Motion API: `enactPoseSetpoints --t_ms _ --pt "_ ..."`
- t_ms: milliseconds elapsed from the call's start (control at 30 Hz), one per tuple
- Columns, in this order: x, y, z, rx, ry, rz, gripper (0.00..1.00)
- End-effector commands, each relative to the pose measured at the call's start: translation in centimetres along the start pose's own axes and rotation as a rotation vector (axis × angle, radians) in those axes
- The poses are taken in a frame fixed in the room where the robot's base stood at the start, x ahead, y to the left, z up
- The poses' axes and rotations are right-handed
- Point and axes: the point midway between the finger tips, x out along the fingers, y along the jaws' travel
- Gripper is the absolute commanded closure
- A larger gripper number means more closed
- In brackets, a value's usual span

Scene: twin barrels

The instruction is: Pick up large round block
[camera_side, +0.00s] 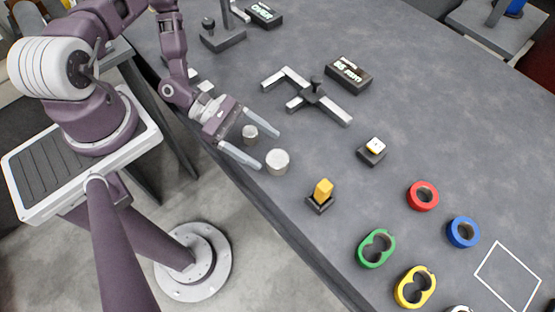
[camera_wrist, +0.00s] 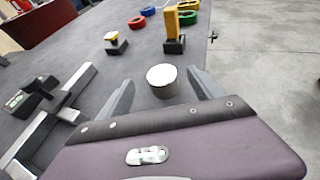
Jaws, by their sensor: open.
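The large round block, a pale metallic cylinder (camera_side: 277,161), stands upright on the dark grey table near its front edge. In the wrist view the cylinder (camera_wrist: 162,82) shows between and just ahead of the fingertips. My gripper (camera_side: 268,151) is open and empty, its two grey fingers spread and pointing toward the large block. My gripper's fingers also show in the wrist view (camera_wrist: 160,78), one on each side of the cylinder. A smaller grey cylinder (camera_side: 250,133) appears between the fingers, nearer the palm, in the side view; I cannot make it out in the wrist view.
A yellow block (camera_side: 323,190) stands in a black holder to the right. A small yellow-and-white piece (camera_side: 375,146) sits on a black base. Metal bars (camera_side: 308,96) lie behind. Red (camera_side: 422,196), blue (camera_side: 463,232), green (camera_side: 376,248) and yellow (camera_side: 415,287) rings are farther right.

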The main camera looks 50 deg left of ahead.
Motion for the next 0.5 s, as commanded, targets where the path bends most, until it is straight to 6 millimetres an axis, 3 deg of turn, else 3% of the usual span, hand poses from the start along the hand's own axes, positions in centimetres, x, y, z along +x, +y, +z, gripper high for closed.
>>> enactPoseSetpoints --t_ms 200,433,500 --pt "3.7 -0.3 -0.7 0.002 0.001 -0.003 0.25" --pt "4.0 -0.2 -0.8 0.003 0.003 0.000 0.25" --pt "4.0 -0.2 -0.8 0.003 0.003 0.000 0.34"
